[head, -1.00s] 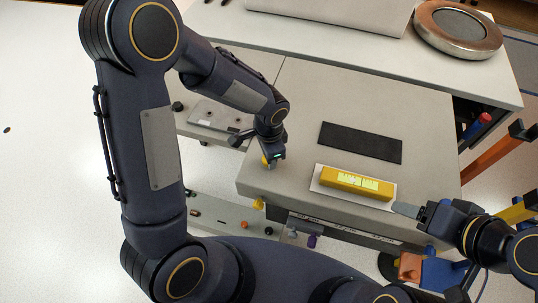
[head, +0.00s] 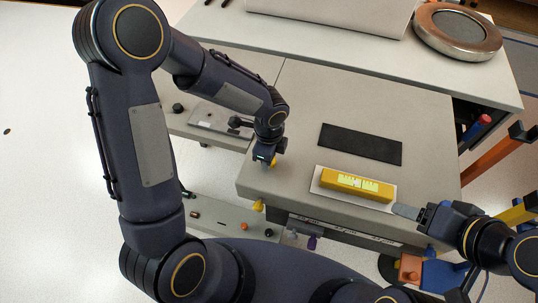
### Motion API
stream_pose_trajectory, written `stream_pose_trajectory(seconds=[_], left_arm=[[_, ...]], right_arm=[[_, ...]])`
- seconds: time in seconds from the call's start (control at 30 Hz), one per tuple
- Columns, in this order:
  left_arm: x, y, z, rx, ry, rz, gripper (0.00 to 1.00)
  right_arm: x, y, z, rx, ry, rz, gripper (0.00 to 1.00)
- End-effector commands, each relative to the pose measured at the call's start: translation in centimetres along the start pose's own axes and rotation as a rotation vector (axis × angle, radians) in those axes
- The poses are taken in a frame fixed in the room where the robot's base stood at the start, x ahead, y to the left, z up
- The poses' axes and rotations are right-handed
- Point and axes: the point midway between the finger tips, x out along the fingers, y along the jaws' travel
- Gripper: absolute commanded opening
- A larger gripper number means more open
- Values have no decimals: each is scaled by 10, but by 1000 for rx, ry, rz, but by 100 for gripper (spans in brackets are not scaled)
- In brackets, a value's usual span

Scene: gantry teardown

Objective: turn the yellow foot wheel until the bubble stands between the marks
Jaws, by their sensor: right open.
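A yellow spirit level (head: 340,180) lies on a white plate on the grey slab (head: 300,120). Its pale vial (head: 364,184) faces up; the bubble is too small to place surely against the marks. A small yellow knob (head: 258,206), which looks like the foot wheel, shows below the slab's front left edge. My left gripper (head: 268,163) points down over the slab's left part, above and behind that knob in the picture. Its fingertips are small and partly hidden. My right gripper (head: 406,211) is open at the slab's front right, its grey finger close to the plate's right end.
A black mat (head: 360,143) lies behind the level. A purple knob (head: 312,242) shows under the slab's front edge. A round metal-rimmed disc (head: 458,32) stands on the back table. The slab is bare between my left gripper and the mat.

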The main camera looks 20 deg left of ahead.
Motion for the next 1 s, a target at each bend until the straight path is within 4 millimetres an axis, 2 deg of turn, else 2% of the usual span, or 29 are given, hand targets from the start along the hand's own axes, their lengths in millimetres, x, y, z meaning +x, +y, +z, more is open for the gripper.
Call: stream_pose_trajectory(seconds=[0.57, 0.6, 0.73, 1.0], left_arm=[[-1, -1, 0, 29, 0, -3, 14], [-1, -1, 0, 28, 0, -3, 42], [-1, -1, 0, 28, 0, -2, 59], [-1, 0, 0, 28, 0, -1, 59]], right_arm=[[0, 0, 0, 0, 0, 0, 65], [0, 0, 0, 0, 0, 0, 65], [0, 0, 0, 0, 0, 0, 65], [0, 0, 0, 0, 0, 0, 65]])
